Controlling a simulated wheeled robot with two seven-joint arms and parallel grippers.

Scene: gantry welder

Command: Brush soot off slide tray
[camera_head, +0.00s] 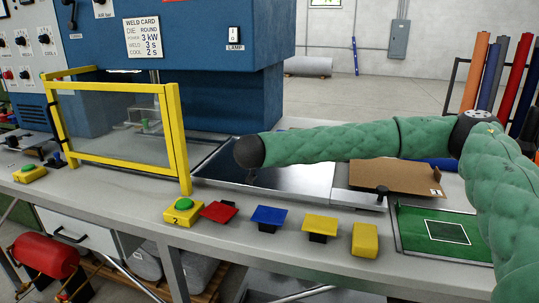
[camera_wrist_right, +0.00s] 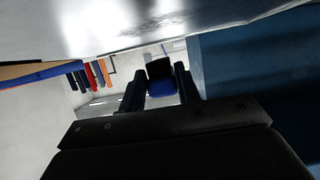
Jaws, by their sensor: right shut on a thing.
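The slide tray (camera_head: 305,180) is a shiny metal plate on the bench, in the middle of the head view. Its left part looks darker; I cannot tell soot from shadow or reflection. My right arm reaches in from the right over the tray, and its dark wrist hides most of the gripper in the head view. In the right wrist view my right gripper (camera_wrist_right: 160,82) is shut on a small blue and black thing, probably the brush (camera_wrist_right: 160,89). Whether it touches the tray cannot be told. My left gripper is not in view.
A yellow-framed clear guard (camera_head: 185,140) stands left of the tray. A brown board (camera_head: 395,174) lies at its right end, beside a dark knob (camera_head: 383,191). Red, blue and yellow pieces (camera_head: 269,216) and a green button (camera_head: 183,204) line the front edge. A green mat (camera_head: 420,232) lies right.

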